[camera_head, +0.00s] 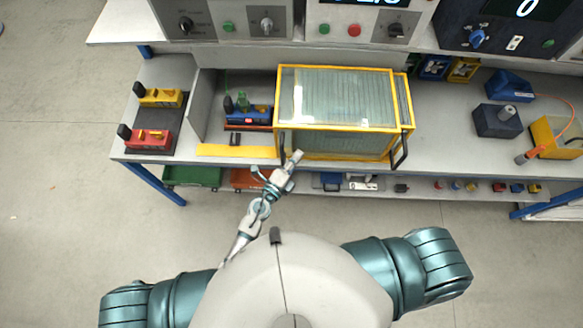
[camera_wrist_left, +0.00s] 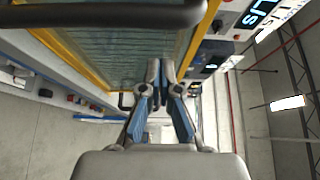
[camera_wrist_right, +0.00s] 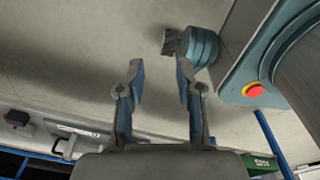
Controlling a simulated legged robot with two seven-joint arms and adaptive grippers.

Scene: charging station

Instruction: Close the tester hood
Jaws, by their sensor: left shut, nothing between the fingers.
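The tester hood (camera_head: 335,98), a glass box with a yellow frame, sits over the right part of the tester bay on the bench. The left part of the bay is uncovered, with a blue device (camera_head: 248,118) showing there. The hood has a dark handle (camera_head: 400,153) at its right front and another dark handle (camera_head: 283,150) at its left front. My left gripper (camera_head: 297,155) is shut and empty close to the left handle; I cannot tell whether they touch. In the left wrist view its fingertips (camera_wrist_left: 161,68) are before the hood glass (camera_wrist_left: 125,45). My right gripper (camera_wrist_right: 157,75) is open and empty in the right wrist view.
A yellow strip (camera_head: 238,151) runs along the bay's front edge. Red (camera_head: 148,139) and yellow (camera_head: 160,97) devices stand on a dark mat at left. A blue box (camera_head: 497,121) and orange cable are at right. A lower shelf holds a green bin (camera_head: 192,176).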

